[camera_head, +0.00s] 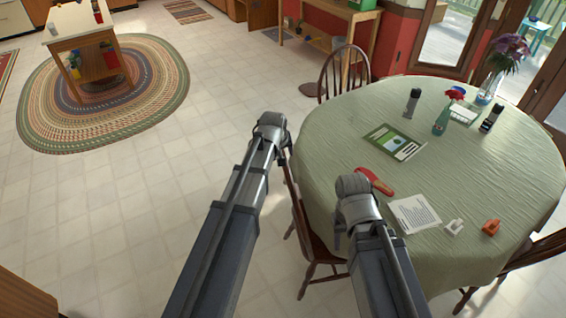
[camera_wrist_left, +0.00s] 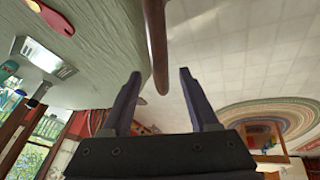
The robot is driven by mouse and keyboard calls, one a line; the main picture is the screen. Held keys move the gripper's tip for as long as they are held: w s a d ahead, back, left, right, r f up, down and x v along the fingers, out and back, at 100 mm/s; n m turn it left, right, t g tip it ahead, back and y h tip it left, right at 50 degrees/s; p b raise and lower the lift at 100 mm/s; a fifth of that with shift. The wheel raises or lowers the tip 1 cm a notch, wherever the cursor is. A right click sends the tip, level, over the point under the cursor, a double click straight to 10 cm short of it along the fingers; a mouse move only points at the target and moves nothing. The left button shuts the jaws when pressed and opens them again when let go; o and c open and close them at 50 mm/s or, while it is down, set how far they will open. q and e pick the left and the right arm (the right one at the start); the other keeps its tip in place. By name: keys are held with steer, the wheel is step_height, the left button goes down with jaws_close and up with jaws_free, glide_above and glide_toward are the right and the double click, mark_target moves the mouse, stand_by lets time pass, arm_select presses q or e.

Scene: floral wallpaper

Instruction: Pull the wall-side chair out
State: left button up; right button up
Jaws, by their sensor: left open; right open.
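A dark brown wooden chair (camera_head: 319,249) stands at the table's near left side, its back partly hidden by my arms. Another spindle-back chair (camera_head: 343,72) stands at the far side, toward the red wall. I cannot tell which one is the wall-side chair. My left gripper (camera_wrist_left: 159,76) is open in the left wrist view. A brown wooden rail (camera_wrist_left: 155,42), seemingly the near chair's back, reaches down between its fingertips without visible contact. My right gripper (camera_head: 340,225) is open and empty, pointing down over the table's near left edge; its fingertips are mostly hidden.
The round table (camera_head: 470,190) with a green cloth fills the right side, bearing a book, papers, bottles and flowers. Another chair (camera_head: 535,256) is at lower right. Open tiled floor (camera_head: 120,220) lies at left, with a braided rug (camera_head: 150,70) under a small wooden cart (camera_head: 95,62).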

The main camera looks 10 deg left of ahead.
arm_select(q)
steer(key=b+x, duration=0.2)
steer(key=x, duration=0.1)
steer(key=shift+w+f, duration=0.15)
steer(key=shift+f, duration=0.2)
jaws_close()
stand_by(1.2)
